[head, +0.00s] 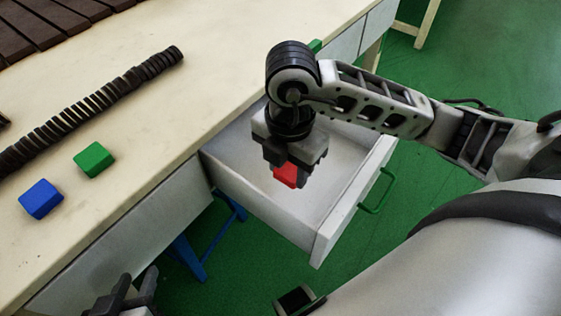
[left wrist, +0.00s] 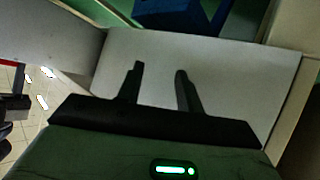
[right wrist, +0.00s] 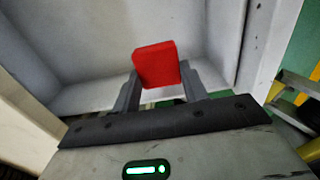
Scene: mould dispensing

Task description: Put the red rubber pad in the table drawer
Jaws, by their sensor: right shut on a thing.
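The red rubber pad (head: 286,174) is held between the fingers of my right gripper (head: 288,160), above the open table drawer (head: 325,236). In the right wrist view the red pad (right wrist: 157,65) sits at the fingertips, with the pale drawer interior (right wrist: 100,40) behind it. My left gripper (head: 130,297) is at the lower left of the head view, beside the table front. In the left wrist view its two fingers (left wrist: 159,85) are apart with nothing between them.
A blue block (head: 41,199) and a green block (head: 94,159) lie on the table (head: 135,130), near a row of dark discs (head: 95,105). A green handle (head: 378,192) is on the drawer front. A blue stool (head: 190,258) stands below.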

